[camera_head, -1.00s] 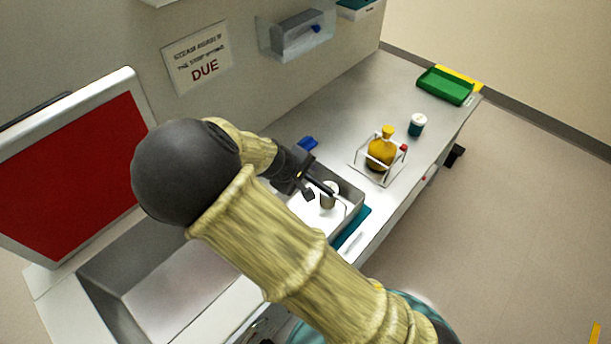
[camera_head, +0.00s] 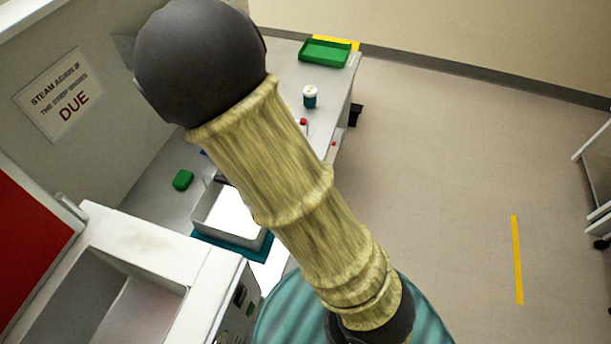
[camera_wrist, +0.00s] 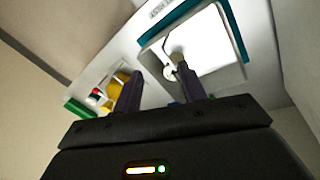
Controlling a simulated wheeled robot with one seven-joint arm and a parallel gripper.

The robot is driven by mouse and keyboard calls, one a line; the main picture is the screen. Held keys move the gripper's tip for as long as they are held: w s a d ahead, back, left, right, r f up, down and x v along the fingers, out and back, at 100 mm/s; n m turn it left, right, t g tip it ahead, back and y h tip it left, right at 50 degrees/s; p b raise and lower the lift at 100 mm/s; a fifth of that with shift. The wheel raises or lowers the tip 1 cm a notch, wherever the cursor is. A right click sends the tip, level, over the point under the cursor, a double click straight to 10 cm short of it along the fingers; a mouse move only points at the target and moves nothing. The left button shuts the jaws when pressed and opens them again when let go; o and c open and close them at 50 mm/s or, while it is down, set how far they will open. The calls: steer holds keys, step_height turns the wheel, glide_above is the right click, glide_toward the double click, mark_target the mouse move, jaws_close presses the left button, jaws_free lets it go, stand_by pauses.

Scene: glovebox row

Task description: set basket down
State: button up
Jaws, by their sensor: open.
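The basket (camera_head: 203,203) is a shallow grey-walled box with a white inside, resting on a teal mat (camera_head: 222,243) on the bench. In the wrist view the basket (camera_wrist: 218,72) lies at upper right, with a thin dark wire and a small pale round piece at it. My gripper (camera_wrist: 157,72) is open, its two dark fingers apart with nothing clearly between them. The right finger overlaps the basket's near side in the picture; I cannot tell whether it touches. In the head view my arm hides most of my gripper.
A green tray (camera_head: 325,52) and a teal jar with a white lid (camera_head: 310,97) stand farther along the bench. A small green block (camera_head: 182,180) lies left of the basket. A yellow bottle (camera_wrist: 115,88) in a rack shows in the wrist view. A white-rimmed basin (camera_head: 120,300) is at lower left.

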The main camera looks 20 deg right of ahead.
steer(key=s+d+r+m+y, duration=0.2)
steer(key=s+d+r+m, duration=0.3)
steer(key=s+d+r, duration=0.3)
steer(key=shift+s+d, duration=0.55)
steer(key=shift+s, duration=0.1)
stand_by(0.6)
